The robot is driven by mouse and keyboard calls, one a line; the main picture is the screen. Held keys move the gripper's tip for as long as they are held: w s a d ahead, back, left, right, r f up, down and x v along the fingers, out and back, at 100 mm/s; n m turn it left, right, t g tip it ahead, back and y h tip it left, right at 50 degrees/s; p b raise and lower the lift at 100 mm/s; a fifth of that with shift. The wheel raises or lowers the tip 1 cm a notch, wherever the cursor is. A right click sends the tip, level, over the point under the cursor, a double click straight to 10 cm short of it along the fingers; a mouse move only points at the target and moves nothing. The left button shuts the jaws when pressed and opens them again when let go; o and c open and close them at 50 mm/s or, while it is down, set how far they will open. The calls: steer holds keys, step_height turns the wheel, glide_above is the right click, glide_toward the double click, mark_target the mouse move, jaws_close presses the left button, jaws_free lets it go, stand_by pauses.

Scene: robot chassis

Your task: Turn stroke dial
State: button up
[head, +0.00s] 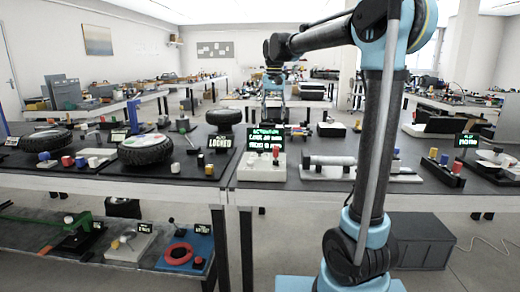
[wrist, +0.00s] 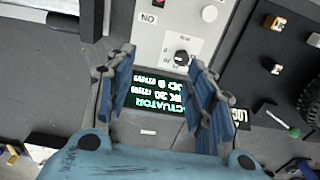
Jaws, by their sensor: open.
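A dark round dial (wrist: 181,57) with a pale mark sits on a light grey panel (wrist: 190,35) in the wrist view. I take it for the stroke dial; its label is too small to read. A black screen (wrist: 158,97) with green text headed ACTUATOR lies beside it, upside down in this view. In the head view the screen (head: 267,139) stands at the grey box (head: 261,167). My gripper (wrist: 164,66) is open and empty, its fingers on either side of the dial and screen. In the head view my gripper (head: 273,98) is above and behind the box.
A pale knob (wrist: 210,13) is on the same panel near the dial. A tire (head: 146,149) and a LOCKED sign (head: 219,141) stand left of the box. A grey cylinder device (head: 330,161) stands to its right on the dark tabletop.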

glide_above(260, 149)
step_height(260, 149, down, 17)
steer(key=shift+r, duration=0.2)
stand_by(0.6)
steer(key=c, duration=1.1)
